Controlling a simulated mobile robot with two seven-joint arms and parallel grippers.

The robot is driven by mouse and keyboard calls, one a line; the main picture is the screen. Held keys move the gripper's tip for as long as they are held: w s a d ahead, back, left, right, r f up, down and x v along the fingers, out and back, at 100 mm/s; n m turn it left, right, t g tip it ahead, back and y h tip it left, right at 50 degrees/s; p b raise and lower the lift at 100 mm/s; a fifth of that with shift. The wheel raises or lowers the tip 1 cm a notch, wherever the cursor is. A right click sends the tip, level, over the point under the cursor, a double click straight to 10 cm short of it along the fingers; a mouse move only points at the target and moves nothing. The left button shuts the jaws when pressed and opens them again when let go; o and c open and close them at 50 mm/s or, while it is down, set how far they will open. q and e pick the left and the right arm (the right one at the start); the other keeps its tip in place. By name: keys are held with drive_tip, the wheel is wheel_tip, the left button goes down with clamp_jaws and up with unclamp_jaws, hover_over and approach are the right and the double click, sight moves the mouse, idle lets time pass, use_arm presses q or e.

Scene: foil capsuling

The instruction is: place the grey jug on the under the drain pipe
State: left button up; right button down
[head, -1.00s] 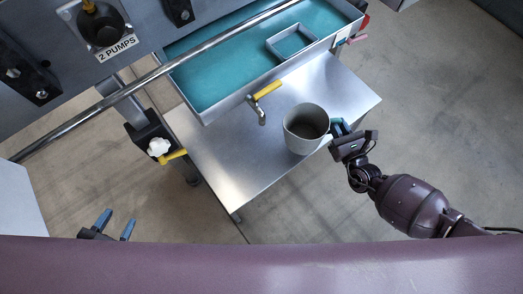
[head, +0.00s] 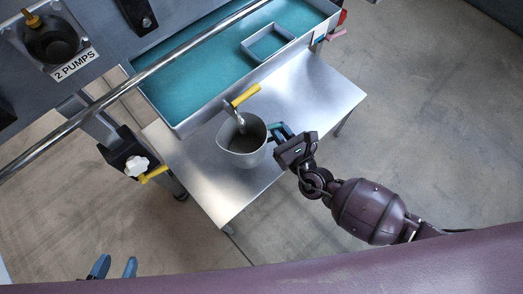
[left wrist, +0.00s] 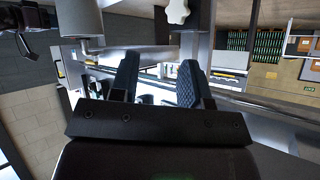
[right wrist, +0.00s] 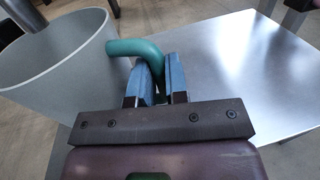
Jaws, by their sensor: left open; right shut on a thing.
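The grey jug (head: 243,157) is upright at the steel table in the head view, its open mouth under the drain pipe (head: 238,118) with the yellow lever. I cannot tell whether its base touches the table. My right gripper (head: 281,135) is shut on the jug's green handle, at the jug's right side. In the right wrist view the fingers (right wrist: 159,80) pinch the green handle (right wrist: 135,48), with the jug wall (right wrist: 65,65) at left and the pipe end over its rim. My left gripper (head: 114,266) is open and empty at the lower left, far from the jug.
The steel table (head: 310,98) has free room right of the jug. The teal-floored tank (head: 205,75) stands above the table's far side. A yellow-handled valve with a white knob (head: 137,165) is left of the table. A long metal rail (head: 150,68) crosses above.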

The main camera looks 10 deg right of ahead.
sight(253, 140)
wheel_tip(253, 140, down, 8)
drive_tip(key=b, duration=0.3)
drive_tip(key=shift+s+f, duration=0.1)
drive_tip(key=shift+f, duration=0.05)
drive_tip(key=shift+f+b, duration=0.25)
drive_tip(key=shift+b, duration=0.05)
use_arm(q)
drive_tip(key=shift+a+n+t, duration=0.5)
drive_tip(key=shift+t, duration=0.4)
use_arm(e)
drive_tip(key=shift+r, duration=0.1)
drive_tip(key=c, duration=1.1)
unclamp_jaws()
drive_tip(key=shift+f, duration=0.2)
use_arm(q)
drive_tip(key=shift+w, duration=0.1)
use_arm(e)
drive_tip(key=shift+r, duration=0.15)
